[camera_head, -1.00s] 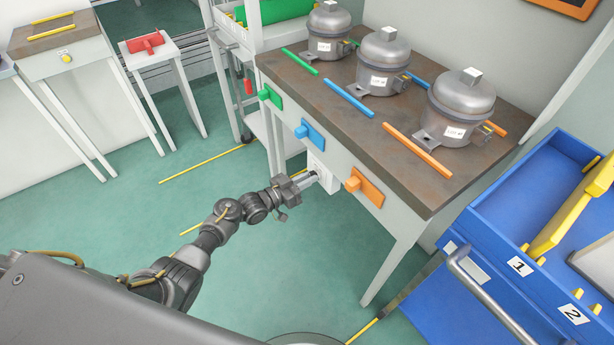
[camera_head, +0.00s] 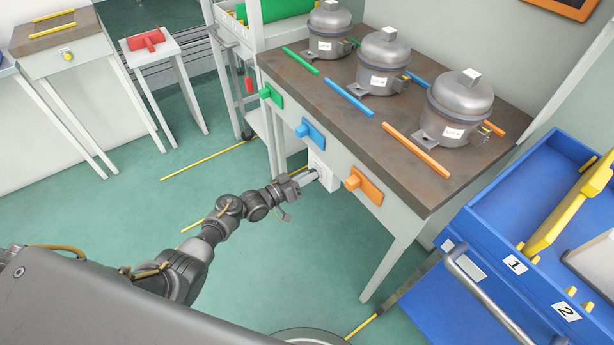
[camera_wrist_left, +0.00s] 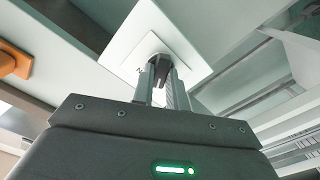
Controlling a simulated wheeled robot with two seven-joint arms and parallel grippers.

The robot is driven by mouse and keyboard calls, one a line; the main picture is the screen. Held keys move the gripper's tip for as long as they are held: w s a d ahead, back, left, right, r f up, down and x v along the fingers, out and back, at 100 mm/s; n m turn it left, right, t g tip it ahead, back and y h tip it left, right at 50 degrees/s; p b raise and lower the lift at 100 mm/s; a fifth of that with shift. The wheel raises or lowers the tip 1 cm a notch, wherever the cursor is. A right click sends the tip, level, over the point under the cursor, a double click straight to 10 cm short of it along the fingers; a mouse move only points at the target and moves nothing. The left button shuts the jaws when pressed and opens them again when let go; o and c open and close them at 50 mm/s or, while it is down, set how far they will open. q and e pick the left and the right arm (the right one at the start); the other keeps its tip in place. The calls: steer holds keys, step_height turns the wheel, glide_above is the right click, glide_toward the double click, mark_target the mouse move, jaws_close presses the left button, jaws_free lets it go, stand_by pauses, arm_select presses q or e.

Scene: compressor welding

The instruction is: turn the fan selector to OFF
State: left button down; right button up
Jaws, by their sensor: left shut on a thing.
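The fan selector is a small grey knob (camera_wrist_left: 158,58) on a white square plate (camera_wrist_left: 192,48). The plate (camera_head: 325,172) is on the front of the bench, below and between the blue and orange handles. My left gripper (camera_head: 312,177) reaches the plate from the left and is shut on the knob. In the left wrist view its two fingers (camera_wrist_left: 165,80) close around the knob. Most of the knob and its markings are hidden by the fingers, so its setting cannot be read. My right gripper is not in view.
The bench front carries green (camera_head: 268,95), blue (camera_head: 309,133) and orange (camera_head: 362,186) handles. Three grey compressors, one at the front right (camera_head: 455,108), stand on the brown bench top (camera_head: 330,75). A blue cart (camera_head: 500,215) stands at the right. The floor left of the bench is mostly clear.

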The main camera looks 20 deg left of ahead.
arm_select(q)
steer(key=c, duration=1.4)
jaws_free()
